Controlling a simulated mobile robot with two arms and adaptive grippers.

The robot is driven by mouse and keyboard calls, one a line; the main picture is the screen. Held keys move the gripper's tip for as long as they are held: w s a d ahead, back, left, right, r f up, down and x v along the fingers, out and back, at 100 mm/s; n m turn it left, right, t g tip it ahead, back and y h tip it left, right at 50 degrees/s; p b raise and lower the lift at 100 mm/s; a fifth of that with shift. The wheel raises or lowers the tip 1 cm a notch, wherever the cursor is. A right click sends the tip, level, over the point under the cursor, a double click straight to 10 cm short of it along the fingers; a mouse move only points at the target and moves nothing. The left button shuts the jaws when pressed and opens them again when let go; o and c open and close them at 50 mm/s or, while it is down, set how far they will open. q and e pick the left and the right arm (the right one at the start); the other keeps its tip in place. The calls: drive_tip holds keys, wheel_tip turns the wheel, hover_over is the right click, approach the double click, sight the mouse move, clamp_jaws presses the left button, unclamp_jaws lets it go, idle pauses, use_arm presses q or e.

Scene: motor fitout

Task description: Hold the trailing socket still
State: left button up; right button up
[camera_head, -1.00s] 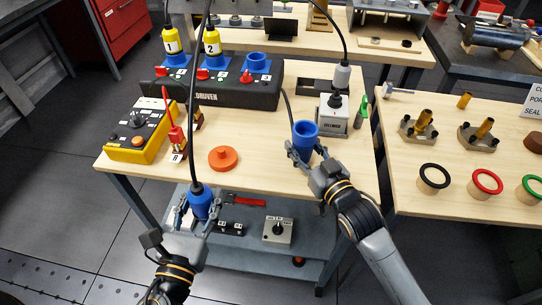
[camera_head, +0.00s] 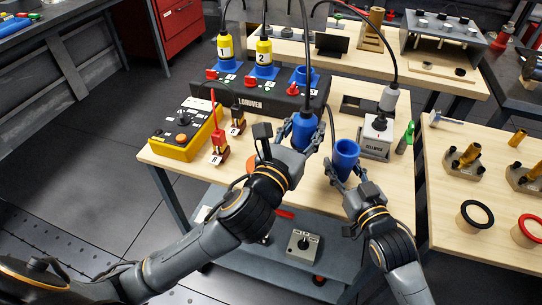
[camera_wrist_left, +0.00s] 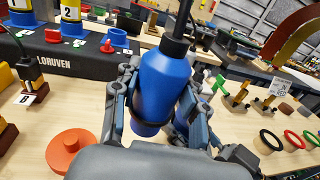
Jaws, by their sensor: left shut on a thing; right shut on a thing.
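The trailing socket (camera_head: 346,152) is a blue cup with its open end facing up and a thin dark cable behind it. My right gripper (camera_head: 345,178) is shut on it, over the table's front right part. My left gripper (camera_head: 300,140) is shut on a blue plug (camera_head: 304,128) with a black cable rising from its top. The plug is a little left of the socket and apart from it. In the left wrist view the plug (camera_wrist_left: 162,85) stands slightly tilted between the fingers; the trailing socket is not clearly visible there.
Behind stands a black LORUVEN box (camera_head: 262,95) with two yellow plugs and a blue outlet. A grey tester box (camera_head: 377,138) is right of the socket. A yellow control box (camera_head: 185,130) is at left. An orange disc (camera_wrist_left: 72,150) lies near my left arm.

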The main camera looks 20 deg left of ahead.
use_arm(q)
drive_tip(key=w+d+r+m+g+h, duration=0.1)
drive_tip(key=w+d+r+h, duration=0.3)
drive_tip(key=d+r, duration=0.4)
drive_tip(key=shift+d+m, duration=0.65)
drive_tip(key=shift+m, duration=0.15)
drive_tip(key=shift+s+r, duration=0.1)
drive_tip(key=shift+f, duration=2.9)
drive_tip(key=shift+f, duration=2)
drive_tip(key=o, duration=1.3)
drive_tip(key=shift+o, duration=0.2)
drive_tip(key=v, duration=1.2)
